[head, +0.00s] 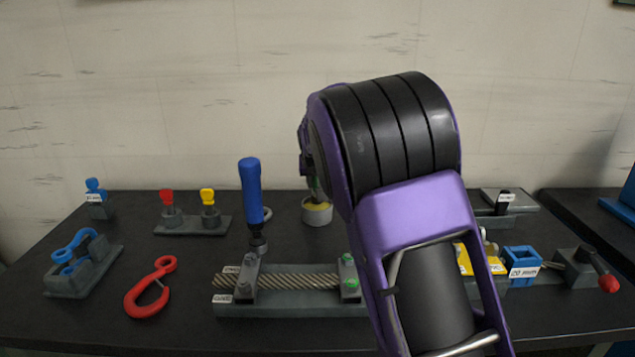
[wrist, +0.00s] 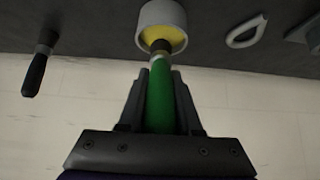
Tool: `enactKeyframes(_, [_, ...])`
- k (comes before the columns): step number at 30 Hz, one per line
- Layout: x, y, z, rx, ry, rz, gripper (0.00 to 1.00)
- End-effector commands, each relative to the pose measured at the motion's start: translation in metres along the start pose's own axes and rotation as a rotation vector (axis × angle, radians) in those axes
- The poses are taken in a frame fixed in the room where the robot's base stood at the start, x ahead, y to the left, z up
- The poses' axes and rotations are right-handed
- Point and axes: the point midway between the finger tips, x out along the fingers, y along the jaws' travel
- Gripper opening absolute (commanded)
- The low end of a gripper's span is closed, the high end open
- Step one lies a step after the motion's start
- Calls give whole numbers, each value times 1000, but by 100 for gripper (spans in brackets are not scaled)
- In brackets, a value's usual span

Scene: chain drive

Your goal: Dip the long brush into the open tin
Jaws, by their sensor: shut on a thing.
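My gripper (wrist: 158,78) is shut on the green handle of the long brush (wrist: 160,105) in the wrist view. The brush has a pale collar and a dark tip, which points at the open tin (wrist: 176,16). The tin is a pale grey round pot with yellow inside. The dark tip overlaps the tin's mouth; I cannot tell whether it touches the yellow. In the head view the tin (head: 317,214) stands upright at the back middle of the table, with a bit of green just above it. My arm hides most of the gripper and brush there.
A blue-handled tool (head: 252,192) stands left of the tin, with a grey ring (head: 268,214) beside it. A rope fixture (head: 290,308) lies in front. A red hook (head: 150,288) is front left. In the wrist view a dark-handled tool (wrist: 36,72) is at left.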

Motion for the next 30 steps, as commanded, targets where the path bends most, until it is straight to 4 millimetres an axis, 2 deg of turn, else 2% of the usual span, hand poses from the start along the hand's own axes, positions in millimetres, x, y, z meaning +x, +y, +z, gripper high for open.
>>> enactKeyframes(30, [7, 0, 6, 0, 0, 0, 0])
